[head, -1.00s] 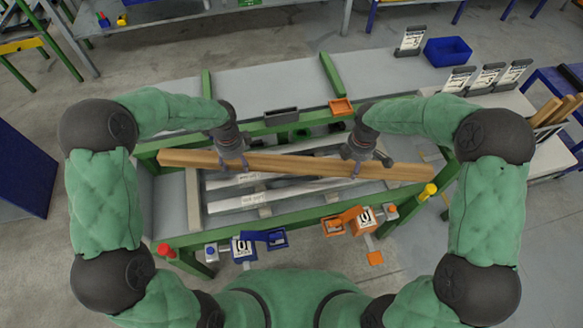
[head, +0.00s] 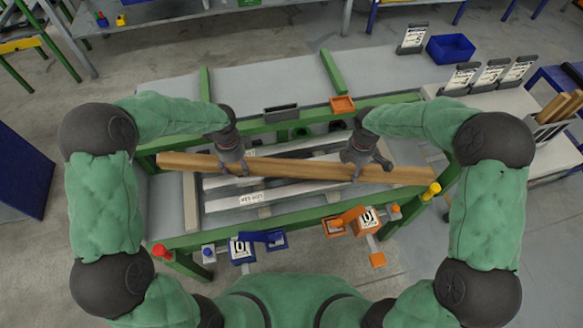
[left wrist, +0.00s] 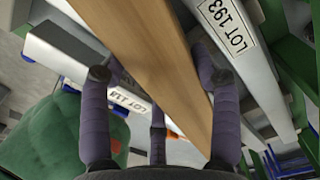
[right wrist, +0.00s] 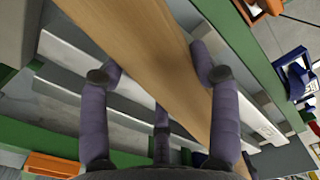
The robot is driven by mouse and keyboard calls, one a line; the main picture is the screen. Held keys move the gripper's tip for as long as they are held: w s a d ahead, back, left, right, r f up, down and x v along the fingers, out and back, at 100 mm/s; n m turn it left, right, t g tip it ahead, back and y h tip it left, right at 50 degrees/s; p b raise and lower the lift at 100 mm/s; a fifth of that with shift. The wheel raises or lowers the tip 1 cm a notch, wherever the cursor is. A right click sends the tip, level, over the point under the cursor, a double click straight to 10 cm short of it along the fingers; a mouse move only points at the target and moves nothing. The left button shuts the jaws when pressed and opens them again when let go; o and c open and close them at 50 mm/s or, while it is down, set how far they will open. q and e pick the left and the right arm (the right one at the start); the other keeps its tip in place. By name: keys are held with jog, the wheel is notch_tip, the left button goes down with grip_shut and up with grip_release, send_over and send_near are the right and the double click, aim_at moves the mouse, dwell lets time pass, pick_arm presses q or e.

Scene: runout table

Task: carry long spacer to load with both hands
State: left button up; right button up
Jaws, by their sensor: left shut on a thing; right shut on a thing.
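The long spacer (head: 290,166) is a long wooden beam lying crosswise above the runout table in the head view. My left gripper (head: 236,168) is shut on it left of its middle. My right gripper (head: 357,172) is shut on it right of its middle. The left wrist view shows the spacer (left wrist: 165,60) running between my purple fingers. The right wrist view shows the spacer (right wrist: 140,60) between the fingers too. Below it lies the load, pale metal bars (head: 275,190), one with a lot label. Whether the spacer touches them I cannot tell.
The green table frame (head: 300,213) surrounds the bars. A red button (head: 160,250) and a yellow one (head: 432,189) stand at its corners. Blue (head: 265,238) and orange (head: 345,219) devices sit along the near edge. An orange tray (head: 342,104) and a grey tray (head: 281,113) sit at the far edge.

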pick_arm(q)
jog(key=shift+f+b, duration=0.65)
jog(key=shift+f, duration=0.05)
pick_arm(e)
jog(key=shift+f, duration=0.7)
pick_arm(q)
jog(key=o, duration=1.7)
pick_arm(e)
jog(key=o, duration=1.7)
pick_arm(q)
jog(key=shift+r, duration=0.15)
notch_tip(320, 180, up, 12)
jog(key=shift+f, duration=0.2)
jog(key=shift+r, duration=0.1)
pick_arm(e)
jog(key=shift+r, duration=0.25)
notch_tip(320, 180, up, 12)
jog(key=shift+f, duration=0.2)
